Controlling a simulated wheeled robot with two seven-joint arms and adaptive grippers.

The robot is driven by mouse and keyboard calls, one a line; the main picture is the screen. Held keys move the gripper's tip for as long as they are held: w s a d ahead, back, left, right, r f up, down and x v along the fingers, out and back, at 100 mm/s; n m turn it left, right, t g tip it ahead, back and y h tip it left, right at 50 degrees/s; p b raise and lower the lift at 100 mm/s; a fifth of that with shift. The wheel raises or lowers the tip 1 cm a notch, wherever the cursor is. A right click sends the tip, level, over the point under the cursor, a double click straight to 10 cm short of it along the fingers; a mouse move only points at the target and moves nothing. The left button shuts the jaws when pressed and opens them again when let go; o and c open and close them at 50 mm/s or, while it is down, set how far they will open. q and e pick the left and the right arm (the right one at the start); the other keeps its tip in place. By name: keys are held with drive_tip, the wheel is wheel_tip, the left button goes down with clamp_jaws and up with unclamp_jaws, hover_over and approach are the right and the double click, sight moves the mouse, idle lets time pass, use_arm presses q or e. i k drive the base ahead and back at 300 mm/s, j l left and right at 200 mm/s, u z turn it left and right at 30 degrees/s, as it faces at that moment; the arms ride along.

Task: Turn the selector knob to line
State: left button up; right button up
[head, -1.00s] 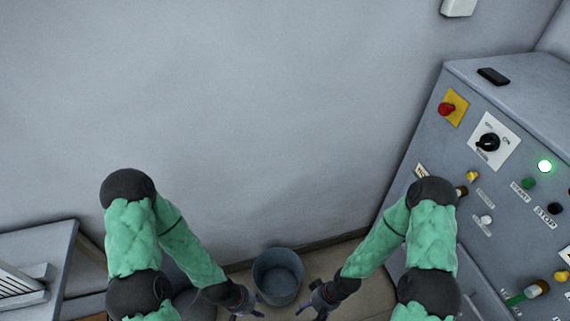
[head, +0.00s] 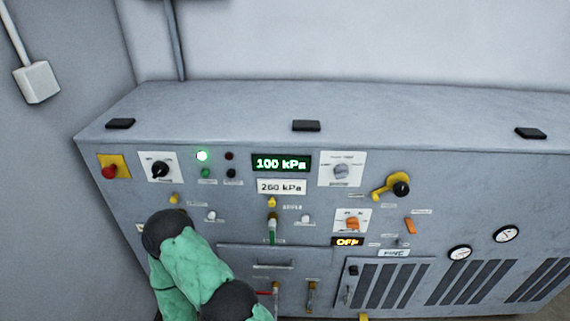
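The grey control panel (head: 130,202) fills the middle of the head view. A grey rotary knob (head: 341,171) sits on a white plate right of the green "100 kPa" display (head: 281,163); its small lettering is unreadable. An orange rotary knob (head: 352,223) sits on another white plate above a display reading "OFF" (head: 347,241). A black rotary knob (head: 160,170) is on a white plate at the upper left. I cannot tell from the lettering which is the selector. A green arm section of mine covers the lower left of the panel. Neither gripper shows.
A red button (head: 109,171) on a yellow plate is at the panel's left. A yellow lever with a black knob (head: 401,189) sticks out at the right. Two gauges (head: 506,234) (head: 460,253) and vents are at the lower right. The cabinet top (head: 220,105) holds black pads.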

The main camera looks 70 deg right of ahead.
sight(341, 171)
drive_tip(key=z, duration=2.25)
